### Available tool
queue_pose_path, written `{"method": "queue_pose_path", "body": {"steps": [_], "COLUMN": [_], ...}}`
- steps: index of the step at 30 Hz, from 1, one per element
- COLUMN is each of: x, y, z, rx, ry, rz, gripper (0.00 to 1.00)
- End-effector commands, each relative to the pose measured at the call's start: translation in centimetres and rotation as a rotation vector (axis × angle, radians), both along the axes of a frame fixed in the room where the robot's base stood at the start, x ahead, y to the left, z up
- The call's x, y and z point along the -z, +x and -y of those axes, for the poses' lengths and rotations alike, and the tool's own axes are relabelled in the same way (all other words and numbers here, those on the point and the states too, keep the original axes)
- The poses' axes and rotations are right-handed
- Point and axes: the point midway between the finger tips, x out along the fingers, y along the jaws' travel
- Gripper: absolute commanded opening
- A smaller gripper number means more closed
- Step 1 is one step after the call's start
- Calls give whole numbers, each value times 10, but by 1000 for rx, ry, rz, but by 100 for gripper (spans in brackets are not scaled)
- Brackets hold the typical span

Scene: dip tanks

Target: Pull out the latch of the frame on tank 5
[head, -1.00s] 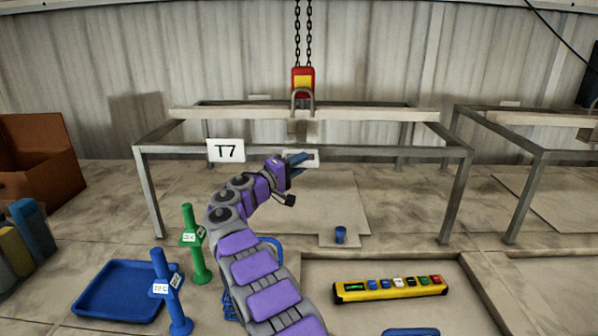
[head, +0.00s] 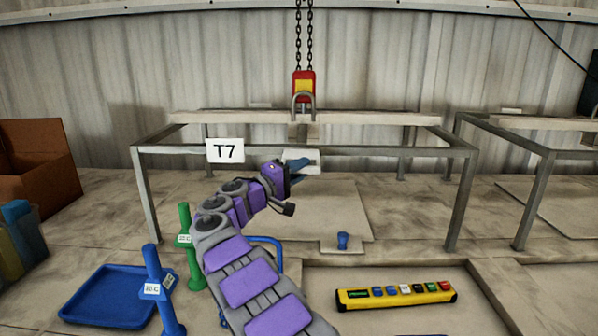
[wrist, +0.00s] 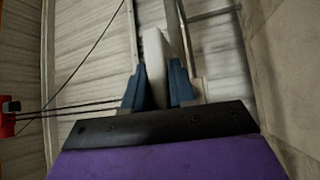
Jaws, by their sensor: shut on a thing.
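My gripper (head: 303,163) is in the middle of the head view, below the top rail of a grey metal frame (head: 290,149). Its blue fingers are shut on a pale flat piece (head: 313,157). In the wrist view the pale piece (wrist: 154,65) stands up between the two blue fingers (wrist: 160,88). I cannot tell whether it is attached to anything. The frame carries a white sign (head: 225,150) reading T7. No sign for tank 5 shows, and I cannot make out a latch for certain.
A red and yellow hoist block (head: 303,82) hangs on chains above the frame. A blue peg (head: 342,240) stands on a tab below. A yellow button box (head: 395,295), a blue tray (head: 115,295), a green post (head: 190,250) and a blue post (head: 157,287) lie nearer. Another frame (head: 533,190) is right.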

Motion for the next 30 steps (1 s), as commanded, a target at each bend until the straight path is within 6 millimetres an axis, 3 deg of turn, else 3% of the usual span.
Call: {"method": "queue_pose_path", "body": {"steps": [1,2,8,19,30], "x": [7,7,5,2,12], "y": [1,1,1,-7,-57], "z": [1,1,1,-4,-58], "rx": [2,2,1,-1,-2], "ry": [2,2,3,3,0], "rz": [-13,-13,-8,-2,-2], "gripper": [0,28,46,46,46]}}
